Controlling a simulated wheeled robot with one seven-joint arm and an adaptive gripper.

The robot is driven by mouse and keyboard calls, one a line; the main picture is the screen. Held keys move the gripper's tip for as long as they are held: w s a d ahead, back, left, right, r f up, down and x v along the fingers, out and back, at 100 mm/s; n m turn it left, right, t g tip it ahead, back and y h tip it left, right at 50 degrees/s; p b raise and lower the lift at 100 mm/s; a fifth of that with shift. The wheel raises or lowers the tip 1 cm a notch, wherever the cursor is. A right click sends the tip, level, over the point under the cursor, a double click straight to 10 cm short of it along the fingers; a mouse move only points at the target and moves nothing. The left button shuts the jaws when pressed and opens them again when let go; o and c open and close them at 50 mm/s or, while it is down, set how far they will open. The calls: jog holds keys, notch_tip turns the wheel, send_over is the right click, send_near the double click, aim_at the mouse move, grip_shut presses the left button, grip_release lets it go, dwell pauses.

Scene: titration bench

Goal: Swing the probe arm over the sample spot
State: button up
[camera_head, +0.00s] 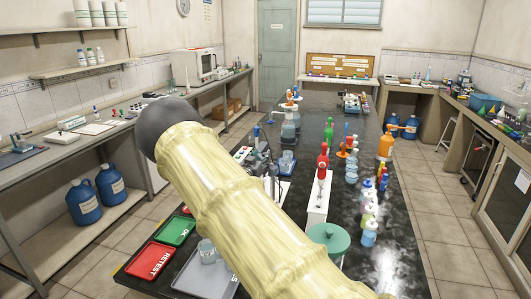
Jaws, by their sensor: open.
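My arm in its pale yellow sleeve crosses the middle of the head view, with a dark round joint at its upper end. My gripper does not show. Slim upright parts (272,181) stand on the dark bench just past my sleeve. They may belong to the probe arm, but my sleeve hides their lower part and I cannot tell. A white stand with a red-topped piece (320,185) is to their right. I cannot pick out the sample spot; part of the bench is hidden behind my arm.
The black bench (400,255) holds a red RETEST tray (150,260), a green OK tray (174,231), a grey tray (190,282) with a clear beaker (207,251), and a green round lid (329,237). Several small bottles line its right side. Tiled floor lies on both sides.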

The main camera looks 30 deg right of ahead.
aim_at(264, 154)
jog(key=shift+p+x, duration=0.55)
jog(key=shift+x, duration=1.65)
jog(key=shift+c, duration=0.3)
grip_shut()
